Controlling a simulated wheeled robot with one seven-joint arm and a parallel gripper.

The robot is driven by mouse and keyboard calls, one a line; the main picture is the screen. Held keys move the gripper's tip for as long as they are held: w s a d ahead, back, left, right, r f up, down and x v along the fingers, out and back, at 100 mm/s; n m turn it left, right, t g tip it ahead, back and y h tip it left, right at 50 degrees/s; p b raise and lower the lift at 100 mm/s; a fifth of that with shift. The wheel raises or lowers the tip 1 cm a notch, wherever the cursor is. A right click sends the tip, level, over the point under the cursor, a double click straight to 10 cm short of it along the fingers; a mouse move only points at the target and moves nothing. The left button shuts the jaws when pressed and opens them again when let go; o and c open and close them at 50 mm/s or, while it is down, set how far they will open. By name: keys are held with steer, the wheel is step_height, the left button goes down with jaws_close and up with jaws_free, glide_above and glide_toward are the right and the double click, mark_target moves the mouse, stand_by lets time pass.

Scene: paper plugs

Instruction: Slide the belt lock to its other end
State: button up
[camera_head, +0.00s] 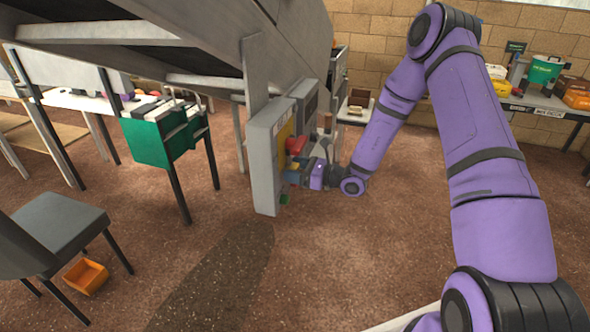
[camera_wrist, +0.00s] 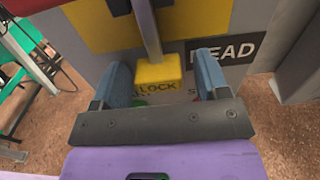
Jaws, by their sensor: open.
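The belt lock appears to be the yellow block (camera_wrist: 158,72) in the wrist view, above a label of which "LOCK" can be read. A grey bar (camera_wrist: 146,28) runs up from the block. My gripper (camera_wrist: 168,82) is open, with one blue finger on each side of the yellow block and a visible gap to each. I cannot tell how far the fingertips are from the panel. In the head view my gripper (camera_head: 296,176) is at the face of the grey control panel (camera_head: 264,170), and the block is hidden there.
A red part (camera_head: 297,144) sticks out of the panel above my gripper. A green part (camera_head: 284,199) is below it. A dark chair (camera_head: 55,232) and an orange bin (camera_head: 85,276) stand at the left. The floor in front of the panel is clear.

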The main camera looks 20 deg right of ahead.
jaws_close()
steer(key=shift+f, duration=1.35)
steer(key=shift+s, duration=0.1)
jaws_free()
steer(key=v, duration=1)
steer(key=shift+s+d, duration=0.15)
steer(key=shift+d, duration=0.2)
